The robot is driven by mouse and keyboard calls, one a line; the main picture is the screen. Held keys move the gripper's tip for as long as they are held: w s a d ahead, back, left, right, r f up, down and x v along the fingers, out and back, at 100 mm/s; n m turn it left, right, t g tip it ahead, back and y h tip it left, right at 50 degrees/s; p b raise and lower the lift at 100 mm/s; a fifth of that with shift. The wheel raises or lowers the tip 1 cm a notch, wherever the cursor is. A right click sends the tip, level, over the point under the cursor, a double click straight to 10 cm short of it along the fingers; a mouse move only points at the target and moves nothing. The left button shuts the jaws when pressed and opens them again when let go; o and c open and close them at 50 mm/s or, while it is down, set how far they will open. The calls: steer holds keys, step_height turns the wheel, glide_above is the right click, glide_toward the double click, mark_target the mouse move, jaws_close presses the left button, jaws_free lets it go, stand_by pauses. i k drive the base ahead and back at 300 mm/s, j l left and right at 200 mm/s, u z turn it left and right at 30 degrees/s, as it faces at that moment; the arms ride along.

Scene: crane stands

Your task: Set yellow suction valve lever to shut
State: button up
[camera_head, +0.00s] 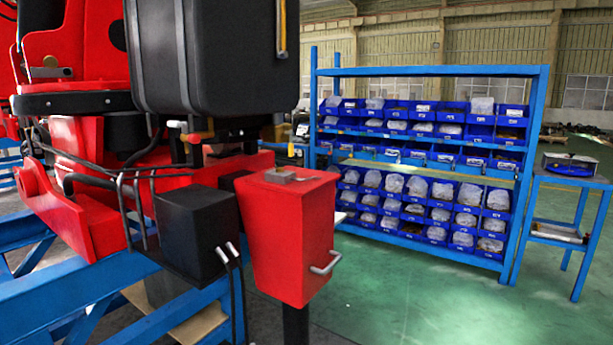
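A large black tank (215,60) stands at the upper middle on the red crane structure (75,190). Just under the tank's lower edge there is a small orange-yellow piece (197,137) beside dark fittings and hoses. It looks like a valve lever, but it is too small to tell for certain or to read its position. A thin yellow strip (282,28) also runs down the tank's right side. My gripper is not in view.
A red box (292,235) with a handle and a black box (197,232) stand in front, below the tank. Blue beams (40,300) lie at lower left. A blue shelf of bins (425,72) and a blue side table (575,180) stand behind. The green floor (400,305) at right is clear.

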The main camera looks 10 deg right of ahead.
mark_target(290, 133)
steer(key=i+l+u, duration=0.1)
steer(key=i+j, duration=0.1)
steer(key=i, duration=0.65)
